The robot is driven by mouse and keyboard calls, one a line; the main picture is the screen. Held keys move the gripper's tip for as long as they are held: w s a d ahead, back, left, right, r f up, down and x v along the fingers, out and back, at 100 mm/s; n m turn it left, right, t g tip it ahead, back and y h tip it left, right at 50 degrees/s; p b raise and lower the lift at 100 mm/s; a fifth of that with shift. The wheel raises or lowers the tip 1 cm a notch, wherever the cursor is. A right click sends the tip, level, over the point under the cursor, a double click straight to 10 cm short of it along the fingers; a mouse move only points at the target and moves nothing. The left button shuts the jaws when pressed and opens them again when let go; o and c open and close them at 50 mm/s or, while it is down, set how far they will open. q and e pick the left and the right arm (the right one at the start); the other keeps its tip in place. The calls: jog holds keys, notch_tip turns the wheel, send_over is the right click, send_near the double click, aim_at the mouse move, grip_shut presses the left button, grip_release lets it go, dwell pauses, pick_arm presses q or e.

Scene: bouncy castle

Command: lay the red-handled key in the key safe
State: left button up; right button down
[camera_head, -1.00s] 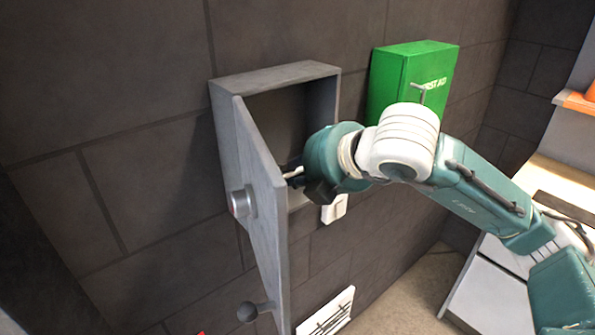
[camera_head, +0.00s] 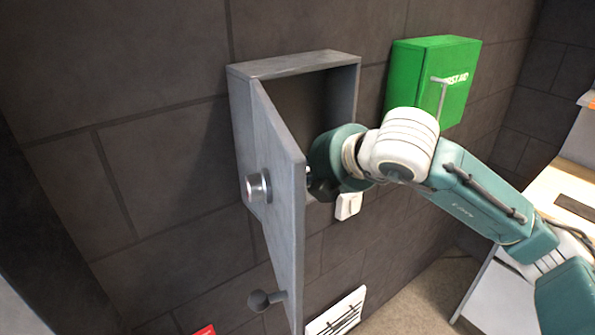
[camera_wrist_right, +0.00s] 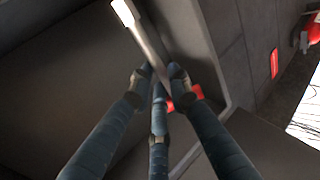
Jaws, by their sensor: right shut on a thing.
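The key safe (camera_head: 245,140) is a grey box on the dark wall in the head view, with its grey door (camera_head: 275,160) swung open towards me. My right gripper (camera_head: 316,187) is at the front opening of the safe, partly hidden behind the door. In the right wrist view its three fingers (camera_wrist_right: 160,90) are closed around the red-handled key (camera_wrist_right: 186,97). The red handle shows between the fingers, and the pale metal shaft points up and left. In the head view the key is mostly hidden by the door. My left gripper is not in view.
A green first-aid box (camera_head: 425,80) hangs on the wall right of the safe. A small white switch (camera_head: 347,206) is below the safe. The door has a round knob (camera_head: 257,187) and a ball-ended handle (camera_head: 265,300). A pale counter (camera_head: 520,240) stands at right.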

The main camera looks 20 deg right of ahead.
dwell(0.4)
jog(key=c, duration=1.6)
grip_release()
jog(key=shift+o, duration=0.2)
jog(key=v, duration=1.2)
jog(key=shift+r, duration=0.1)
